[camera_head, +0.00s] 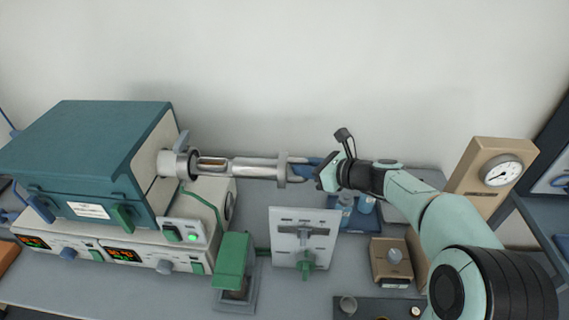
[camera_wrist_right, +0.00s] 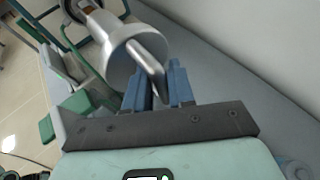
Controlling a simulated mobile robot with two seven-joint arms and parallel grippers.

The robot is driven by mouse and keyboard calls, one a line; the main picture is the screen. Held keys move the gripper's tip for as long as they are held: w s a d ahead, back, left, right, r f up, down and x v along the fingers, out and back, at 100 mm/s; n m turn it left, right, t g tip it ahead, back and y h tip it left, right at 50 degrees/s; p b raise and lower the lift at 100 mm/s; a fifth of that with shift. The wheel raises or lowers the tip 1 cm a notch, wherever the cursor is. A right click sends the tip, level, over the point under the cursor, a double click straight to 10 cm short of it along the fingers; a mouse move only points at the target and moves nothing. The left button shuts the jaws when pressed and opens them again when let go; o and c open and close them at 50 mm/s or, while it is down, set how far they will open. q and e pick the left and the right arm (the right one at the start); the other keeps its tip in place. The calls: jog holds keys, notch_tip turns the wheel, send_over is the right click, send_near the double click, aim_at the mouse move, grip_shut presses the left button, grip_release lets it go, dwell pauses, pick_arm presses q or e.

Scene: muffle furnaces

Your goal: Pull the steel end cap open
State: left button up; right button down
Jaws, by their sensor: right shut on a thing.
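The steel end cap (camera_head: 283,168) is a disc on the outer end of a horizontal steel tube (camera_head: 255,167) at the right of the blue furnace (camera_head: 85,150). In the wrist view the end cap (camera_wrist_right: 124,52) is a round silver flange with a flat bar handle (camera_wrist_right: 150,60). My right gripper (camera_head: 305,168) is shut on that handle with its blue fingers, which also show in the wrist view (camera_wrist_right: 163,88). Between the furnace collar (camera_head: 178,163) and the tube, a brownish inner part (camera_head: 211,161) shows. My left gripper is not in view.
Below the tube stand a green block device (camera_head: 234,258) and a white panel with a green valve (camera_head: 304,238). A beige gauge stand (camera_head: 490,177) is at the right. A small tan box (camera_head: 392,262) sits near my right arm. The wall behind is bare.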

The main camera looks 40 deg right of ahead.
jog(key=shift+s+d+r, duration=0.3)
jog(key=shift+s+d, duration=0.45)
jog(key=shift+d, duration=0.1)
jog(key=c, duration=1.1)
grip_release()
jog(key=shift+w+f, duration=0.1)
jog(key=shift+a, duration=0.1)
jog(key=p+v, duration=0.1)
jog(key=v, duration=1.2)
jog(key=shift+s, duration=0.25)
